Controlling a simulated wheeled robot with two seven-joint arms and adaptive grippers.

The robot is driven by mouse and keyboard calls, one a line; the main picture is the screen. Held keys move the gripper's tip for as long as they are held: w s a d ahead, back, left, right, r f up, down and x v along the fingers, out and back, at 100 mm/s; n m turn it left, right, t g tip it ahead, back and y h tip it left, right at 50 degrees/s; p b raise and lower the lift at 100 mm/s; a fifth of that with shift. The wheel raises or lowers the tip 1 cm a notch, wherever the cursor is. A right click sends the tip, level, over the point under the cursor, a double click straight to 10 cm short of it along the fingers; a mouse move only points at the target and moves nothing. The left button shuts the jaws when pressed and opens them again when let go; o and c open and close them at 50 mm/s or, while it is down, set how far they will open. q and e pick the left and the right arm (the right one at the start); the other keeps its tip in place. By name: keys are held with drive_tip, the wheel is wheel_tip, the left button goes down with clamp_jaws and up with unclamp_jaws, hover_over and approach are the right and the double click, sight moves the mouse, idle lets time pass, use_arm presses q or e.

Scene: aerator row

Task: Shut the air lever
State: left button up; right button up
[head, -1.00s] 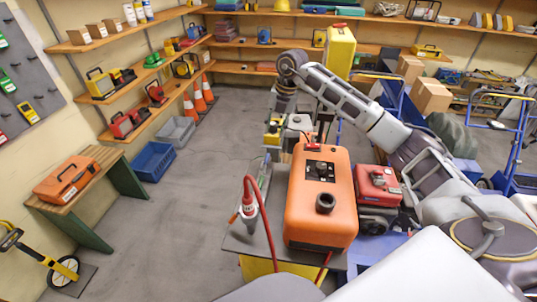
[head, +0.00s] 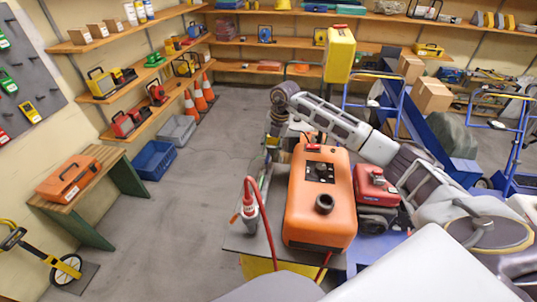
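An orange machine (head: 304,222) with a black top panel (head: 321,172), a dark round cap and a small red part (head: 313,147) at its far end stands on a grey surface at the centre. I cannot tell which part is the air lever. A red hose (head: 266,222) with a red and white fitting (head: 249,207) stands at its left. My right arm reaches from the right over the machine's far side and bends down there. My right gripper (head: 272,157) is small and partly hidden beyond the machine's far left corner; its fingers are unclear. My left gripper is out of view.
A red machine (head: 375,187) stands close to the right of the orange one. A yellow tall container (head: 340,54) stands beyond my arm. A blue crate (head: 154,160) and an orange case (head: 68,180) on a bench are at the left. The floor between is clear.

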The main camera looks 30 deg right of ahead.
sight(268, 157)
drive_tip(key=shift+w+a+f, duration=0.15)
drive_tip(key=shift+f, duration=1)
drive_tip(key=shift+w+a+f, duration=0.1)
drive_tip(key=shift+a+f, duration=0.05)
drive_tip(key=shift+f, duration=0.95)
clamp_jaws()
